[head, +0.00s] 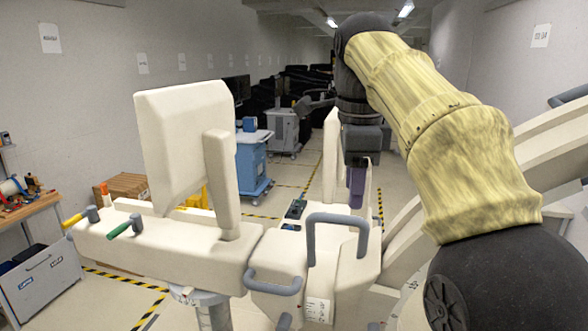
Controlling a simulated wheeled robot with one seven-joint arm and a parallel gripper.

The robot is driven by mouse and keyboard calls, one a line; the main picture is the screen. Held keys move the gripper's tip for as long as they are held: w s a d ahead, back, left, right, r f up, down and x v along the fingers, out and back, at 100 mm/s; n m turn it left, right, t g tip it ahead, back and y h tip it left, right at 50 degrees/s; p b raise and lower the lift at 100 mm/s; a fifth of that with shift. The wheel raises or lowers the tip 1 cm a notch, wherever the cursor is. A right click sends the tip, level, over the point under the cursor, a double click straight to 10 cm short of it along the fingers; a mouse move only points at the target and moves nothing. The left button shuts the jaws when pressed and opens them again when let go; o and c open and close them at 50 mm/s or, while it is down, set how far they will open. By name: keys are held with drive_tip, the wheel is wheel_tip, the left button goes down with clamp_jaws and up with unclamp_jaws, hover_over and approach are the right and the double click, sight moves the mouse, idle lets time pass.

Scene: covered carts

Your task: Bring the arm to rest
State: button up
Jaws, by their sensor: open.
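My arm (430,130), in a yellowish fabric sleeve with dark joints, reaches in from the lower right and bends over at the top. My gripper (357,188) hangs from its far end, pointing down, with a dark grey body and purplish fingers. It is open, and nothing shows between the fingers. It is in front of or above the white-covered cart (160,240); the exact gap cannot be told. The fingers overlap in this view.
The cart has an upright panel (185,140), grey handles (338,220) and a green-handled lever (124,226). A workbench (28,215) with tools stands at left. A blue cart (252,160) and a grey cart (284,130) stand behind. Pale covered parts rise at right.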

wheel_tip(320, 180, down, 28)
drive_tip(key=w+d+n+b, duration=0.2)
drive_tip(key=d+n+b, duration=0.1)
drive_tip(key=n+b, duration=0.55)
drive_tip(key=s+d+f+n+b, duration=0.1)
drive_tip(key=s+f+n+b, duration=0.1)
drive_tip(key=f, duration=0.6)
drive_tip(key=s+f+n+t+b, duration=0.1)
drive_tip(key=s+f+n+b, duration=0.1)
drive_tip(key=s+f+n, duration=0.3)
drive_tip(key=s+d+f+n+b, duration=0.1)
drive_tip(key=s+f, duration=0.4)
drive_tip(key=f, duration=0.7)
drive_tip(key=shift+s+d+f+n+b, duration=0.15)
drive_tip(key=shift+s+d+n+b, duration=0.35)
drive_tip(key=shift+n, duration=0.75)
drive_tip(key=shift+w+a, duration=0.1)
drive_tip(key=shift+a, duration=0.05)
